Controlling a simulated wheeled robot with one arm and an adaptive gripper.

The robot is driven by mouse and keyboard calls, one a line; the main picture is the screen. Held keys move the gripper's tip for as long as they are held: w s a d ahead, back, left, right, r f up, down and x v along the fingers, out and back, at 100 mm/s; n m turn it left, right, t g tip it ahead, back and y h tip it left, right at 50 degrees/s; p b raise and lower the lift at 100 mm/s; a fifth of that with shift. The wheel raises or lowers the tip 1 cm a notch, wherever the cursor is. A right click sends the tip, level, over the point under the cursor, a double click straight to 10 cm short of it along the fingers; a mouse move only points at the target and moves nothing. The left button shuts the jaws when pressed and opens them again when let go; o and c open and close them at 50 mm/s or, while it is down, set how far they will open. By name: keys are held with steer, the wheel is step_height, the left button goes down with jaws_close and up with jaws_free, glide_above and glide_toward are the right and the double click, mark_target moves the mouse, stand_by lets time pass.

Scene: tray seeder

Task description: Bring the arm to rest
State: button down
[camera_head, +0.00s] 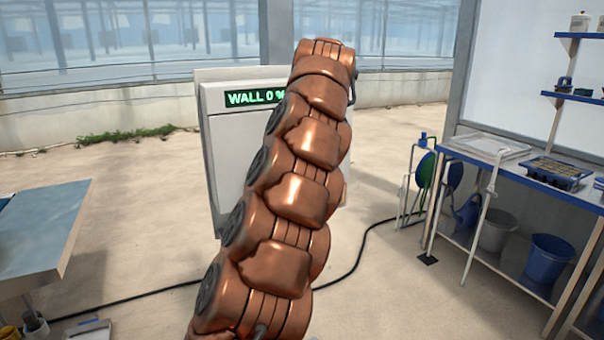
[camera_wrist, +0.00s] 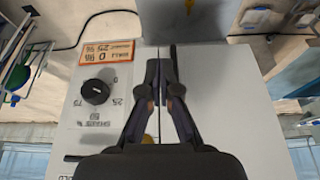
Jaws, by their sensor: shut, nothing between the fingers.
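My copper-coloured arm is stretched up and forward across the middle of the head view, in front of a white cabinet (camera_head: 222,135) with a green display reading "WALL 0 %", partly covered. My gripper is hidden in the head view. In the wrist view, my gripper (camera_wrist: 159,78) has its dark fingers close together with nothing between them. The fingers are over the white cabinet front, right of a round black knob (camera_wrist: 96,92) on a marked dial panel. I cannot tell whether they touch the cabinet.
An orange label (camera_wrist: 107,52) shows near the knob, upside down. At right in the head view, a blue-edged bench (camera_head: 452,152) holds a tray (camera_head: 558,171), with buckets (camera_head: 549,258) below. A table (camera_head: 40,228) stands at left. A black cable (camera_head: 357,262) crosses the floor.

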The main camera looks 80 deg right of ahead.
steer(key=shift+v, duration=1.7)
